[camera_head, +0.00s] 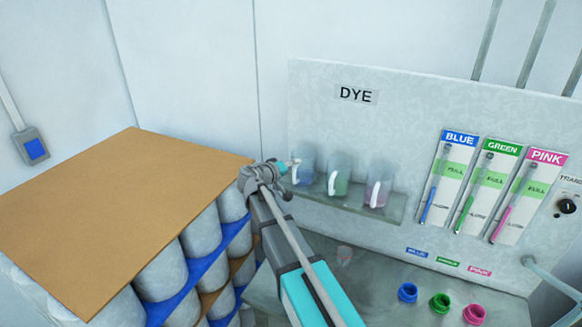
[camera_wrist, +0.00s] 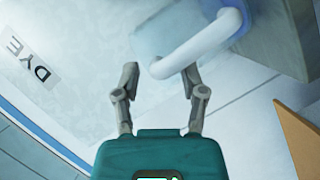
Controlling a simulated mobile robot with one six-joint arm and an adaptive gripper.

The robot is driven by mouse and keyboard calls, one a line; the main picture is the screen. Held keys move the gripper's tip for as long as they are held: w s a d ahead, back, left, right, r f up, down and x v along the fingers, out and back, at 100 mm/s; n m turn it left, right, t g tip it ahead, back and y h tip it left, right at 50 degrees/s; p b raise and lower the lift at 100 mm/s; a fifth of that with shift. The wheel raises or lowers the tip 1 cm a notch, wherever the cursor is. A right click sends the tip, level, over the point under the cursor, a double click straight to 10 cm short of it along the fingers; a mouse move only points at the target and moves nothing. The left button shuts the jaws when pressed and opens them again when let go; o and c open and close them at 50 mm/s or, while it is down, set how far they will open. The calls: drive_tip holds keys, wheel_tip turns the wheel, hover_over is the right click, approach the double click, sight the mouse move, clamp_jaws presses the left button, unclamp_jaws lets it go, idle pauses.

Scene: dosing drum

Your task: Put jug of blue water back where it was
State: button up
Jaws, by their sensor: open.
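The jug of blue water (camera_head: 305,166) is clear with a bluish tint and stands upright at the left end of the grey shelf (camera_head: 395,213). In the wrist view its pale body (camera_wrist: 165,32) and thick white handle (camera_wrist: 207,44) show just beyond my fingers. My gripper (camera_head: 283,166) is at the jug's left side. In the wrist view my gripper (camera_wrist: 159,72) is open, its two fingers apart, with the lower end of the handle near the gap between the tips. I cannot tell whether they touch. My gripper partly hides the jug's left side.
A green jug (camera_head: 337,178) and a pink jug (camera_head: 378,187) stand to the right on the shelf. Stacked drums under a brown board (camera_head: 120,205) stand left of my arm. Blue (camera_head: 407,292), green (camera_head: 440,303) and pink (camera_head: 474,314) ports sit lower right.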

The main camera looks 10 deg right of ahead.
drive_tip(key=shift+f, duration=0.15)
drive_tip(key=p+v, duration=0.2)
drive_tip(key=v, duration=1.1)
drive_tip(key=shift+a+p, duration=0.3)
drive_tip(key=shift+a, duration=0.1)
drive_tip(key=shift+s, duration=0.15)
drive_tip(key=s+d+f+g+y, duration=0.5)
drive_tip(key=s+d+f+g, duration=0.1)
drive_tip(key=s+d+f, duration=0.35)
drive_tip(key=s+f+g+y, duration=0.1)
drive_tip(key=s+f+y, duration=0.1)
drive_tip(key=s+y, duration=0.2)
drive_tip(key=s+d+f+g+y, duration=0.1)
drive_tip(key=s+f+g+y, duration=0.1)
drive_tip(key=s, duration=0.6)
drive_tip(key=shift+d+f+m+y, duration=0.3)
drive_tip(key=shift+f+y, duration=0.25)
drive_tip(key=shift+y, duration=0.35)
